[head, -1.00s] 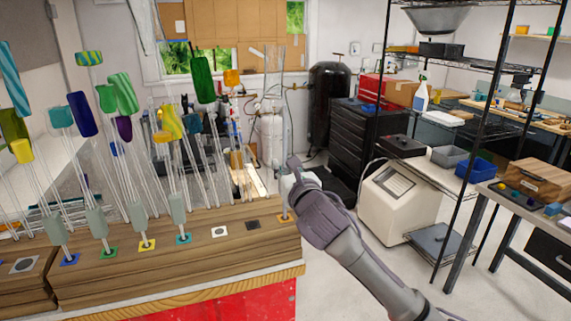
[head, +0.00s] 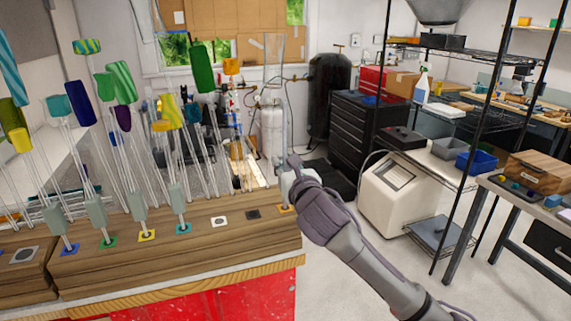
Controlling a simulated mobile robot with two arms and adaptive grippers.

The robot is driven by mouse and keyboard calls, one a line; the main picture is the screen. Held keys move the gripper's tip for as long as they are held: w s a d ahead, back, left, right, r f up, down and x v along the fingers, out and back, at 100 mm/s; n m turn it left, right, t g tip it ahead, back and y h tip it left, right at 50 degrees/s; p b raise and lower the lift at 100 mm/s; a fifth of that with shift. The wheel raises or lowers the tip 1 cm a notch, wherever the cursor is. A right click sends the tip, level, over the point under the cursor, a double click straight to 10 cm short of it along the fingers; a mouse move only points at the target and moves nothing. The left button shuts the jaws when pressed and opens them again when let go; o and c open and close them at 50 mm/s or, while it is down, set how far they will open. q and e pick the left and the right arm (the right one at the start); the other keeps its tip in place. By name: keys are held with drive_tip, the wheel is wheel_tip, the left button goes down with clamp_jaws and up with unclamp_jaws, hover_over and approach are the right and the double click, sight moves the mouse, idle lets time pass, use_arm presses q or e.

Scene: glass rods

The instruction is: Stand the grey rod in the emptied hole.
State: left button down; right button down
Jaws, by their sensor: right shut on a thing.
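My right gripper (head: 287,170) is shut on a thin, pale grey rod (head: 284,125), which stands nearly upright beside the right end of the wooden block (head: 190,258). A faint clear plate shape (head: 273,62) shows near the rod's top. The rod's lower end is hidden by the gripper, so I cannot tell whether it touches the block. The orange-marked spot (head: 286,208) lies just below the gripper. The white-marked hole (head: 219,221) and the black-marked hole (head: 253,214) have no rod in them. My left gripper is out of view.
Several clear rods with coloured tops, such as a green one (head: 202,67), lean above the block's left and middle. A second wooden block (head: 20,270) adjoins at the left. A black shelf rack (head: 475,130) stands at the right, with open floor in between.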

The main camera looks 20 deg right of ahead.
drive_tip(key=shift+f, duration=0.25)
drive_tip(key=c, duration=0.8)
unclamp_jaws()
drive_tip(key=shift+s, duration=0.15)
